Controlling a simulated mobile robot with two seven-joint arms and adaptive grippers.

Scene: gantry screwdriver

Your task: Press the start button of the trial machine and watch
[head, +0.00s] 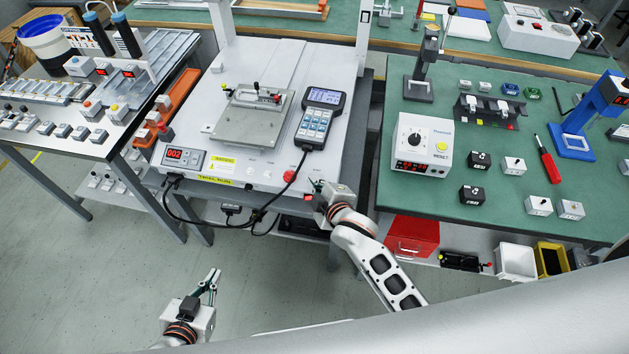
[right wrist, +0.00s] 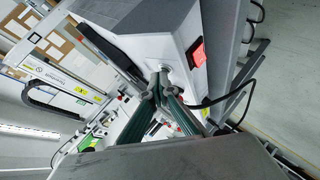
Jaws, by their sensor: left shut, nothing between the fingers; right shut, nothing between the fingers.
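The trial machine (head: 230,115) is a white gantry unit with a red "002" display (head: 174,154). A red round button (head: 289,176) stands on its top near the front right. My right gripper (head: 318,188) is shut and empty at the machine's front right corner. In the right wrist view its fingertips (right wrist: 160,88) are close below a small pale round knob (right wrist: 163,67) on the housing; I cannot tell whether they touch. A red rocker switch (right wrist: 198,52) is beside it. No start label is readable. My left gripper (head: 213,282) is shut and empty, low over the floor.
A grey pendant (head: 320,112) lies on the machine, its black cable hanging in front. A green bench (head: 430,195) at right holds a controller (head: 423,146), screwdriver (head: 547,158) and small boxes. A bench with button boxes stands at left. The floor between is clear.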

